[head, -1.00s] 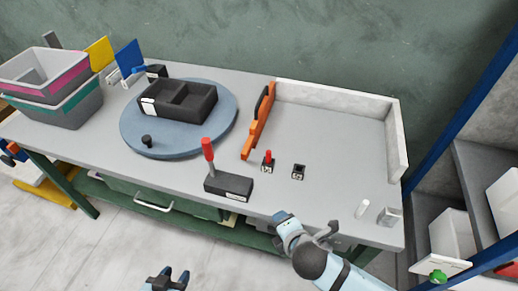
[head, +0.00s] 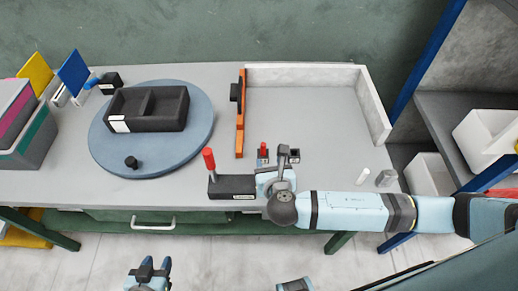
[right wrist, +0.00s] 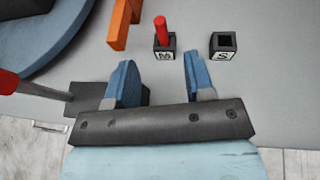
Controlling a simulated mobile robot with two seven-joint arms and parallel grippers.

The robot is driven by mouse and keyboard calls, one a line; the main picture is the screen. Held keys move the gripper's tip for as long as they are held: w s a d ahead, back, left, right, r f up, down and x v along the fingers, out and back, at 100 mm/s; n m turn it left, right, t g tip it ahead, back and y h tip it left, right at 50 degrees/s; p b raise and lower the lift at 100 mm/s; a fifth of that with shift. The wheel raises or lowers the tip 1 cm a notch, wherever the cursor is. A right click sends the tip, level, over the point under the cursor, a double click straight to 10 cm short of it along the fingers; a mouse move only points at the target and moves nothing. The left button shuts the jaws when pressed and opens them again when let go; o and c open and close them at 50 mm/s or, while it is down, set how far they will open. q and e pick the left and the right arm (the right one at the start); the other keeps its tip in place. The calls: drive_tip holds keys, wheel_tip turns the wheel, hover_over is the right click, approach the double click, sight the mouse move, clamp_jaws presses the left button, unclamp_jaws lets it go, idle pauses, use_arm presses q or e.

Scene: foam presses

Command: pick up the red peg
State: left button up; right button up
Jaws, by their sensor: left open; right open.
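The red peg (head: 263,149) stands upright in a small black block on the table. The right wrist view shows the peg (right wrist: 161,30) in the block marked M (right wrist: 164,54). My right gripper (right wrist: 161,75) is open and empty, with its fingers pointing toward that block and a gap before it. In the head view my right gripper (head: 279,163) is over the table's front part, close to the peg and partly covering the blocks. My left gripper (head: 149,269) is open, low in front of the table, away from the peg.
A similar empty block marked S (right wrist: 223,46) stands right of M. A black base (head: 232,187) with a tall red handle (head: 208,158) stands to the left. An orange bar (head: 240,130) lies behind. The blue turntable (head: 195,140) carries a black tray (head: 118,124).

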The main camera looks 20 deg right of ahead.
sight(264, 148)
drive_tip(key=x, duration=0.7)
drive_tip(key=shift+w, duration=0.1)
drive_tip(key=x, duration=0.5)
drive_tip(key=shift+w+f, duration=0.2)
drive_tip(key=shift+f, duration=0.25)
clamp_jaws()
